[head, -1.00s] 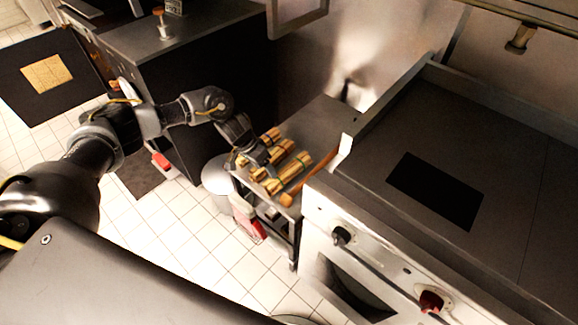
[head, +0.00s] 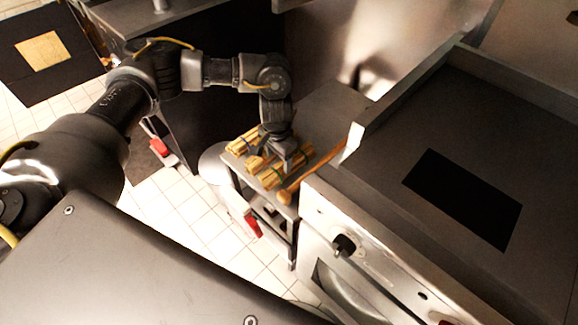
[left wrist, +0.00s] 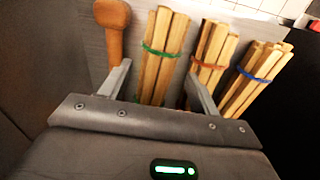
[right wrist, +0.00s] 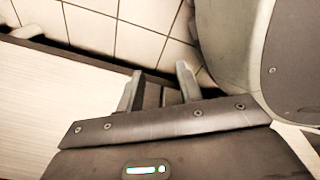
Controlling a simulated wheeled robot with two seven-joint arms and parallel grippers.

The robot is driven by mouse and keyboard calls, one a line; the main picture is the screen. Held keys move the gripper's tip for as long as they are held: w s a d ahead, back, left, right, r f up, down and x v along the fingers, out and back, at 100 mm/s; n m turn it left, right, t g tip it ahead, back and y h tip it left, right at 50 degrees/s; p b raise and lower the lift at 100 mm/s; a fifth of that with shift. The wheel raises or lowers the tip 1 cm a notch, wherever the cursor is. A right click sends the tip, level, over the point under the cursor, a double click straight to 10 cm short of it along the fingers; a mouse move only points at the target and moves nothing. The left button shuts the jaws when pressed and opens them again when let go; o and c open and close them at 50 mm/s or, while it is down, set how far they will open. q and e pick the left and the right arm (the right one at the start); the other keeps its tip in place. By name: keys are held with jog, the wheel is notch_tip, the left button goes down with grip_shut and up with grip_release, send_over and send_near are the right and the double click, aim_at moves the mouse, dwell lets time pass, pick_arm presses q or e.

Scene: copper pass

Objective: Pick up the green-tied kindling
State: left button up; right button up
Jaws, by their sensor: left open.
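The green-tied kindling (left wrist: 165,50) is a bundle of pale sticks lying on a dark metal side table (head: 325,110). In the head view it is the bundle (head: 271,179) closest to the stove, partly hidden by my left gripper (head: 284,160). In the left wrist view the open left gripper (left wrist: 158,85) has a finger on either side of its near end; I cannot tell whether they touch it. The red-tied bundle (left wrist: 213,50) lies just to its right, close to the right finger. My right gripper (right wrist: 159,88) is open and empty.
A blue-tied bundle (left wrist: 255,75) lies beyond the red-tied one. A wooden-handled tool (left wrist: 112,30) lies on the other side of the green-tied bundle, by the stove (head: 400,210). The right wrist view shows tiled floor (right wrist: 135,35) below.

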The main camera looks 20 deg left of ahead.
aim_at(279, 168)
pick_arm(q)
jog(key=shift+a+f, duration=0.1)
jog(key=shift+f, duration=2.75)
jog(key=c, duration=0.8)
jog(key=shift+r, duration=0.1)
pick_arm(e)
jog(key=shift+a+r, duration=0.1)
jog(key=shift+a, duration=0.2)
